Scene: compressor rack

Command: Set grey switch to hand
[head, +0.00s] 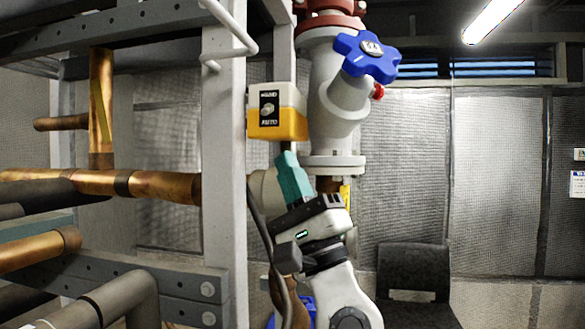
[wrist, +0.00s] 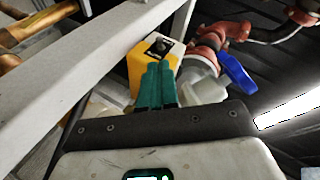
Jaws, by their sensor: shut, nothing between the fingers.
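The switch box (head: 290,124), yellow with a pale upper part, is fixed beside the grey rack post. Its black plate reads HAND at the top and AUTO at the bottom. The grey switch (head: 268,109) sits mid-plate; its exact pointing is too small to tell. My gripper (head: 287,156) has teal fingers that are shut and empty, just below the box in the head view. In the wrist view my gripper (wrist: 159,66) covers the lower part of the box (wrist: 137,72), and the grey switch (wrist: 160,46) shows just beyond the fingertips. Contact cannot be told.
The grey rack post (head: 224,150) stands left of the box. A large grey valve (head: 330,100) with a blue handwheel (head: 367,55) is close on the right. Copper pipes (head: 150,186) run at left. A dark chair (head: 414,275) stands at lower right.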

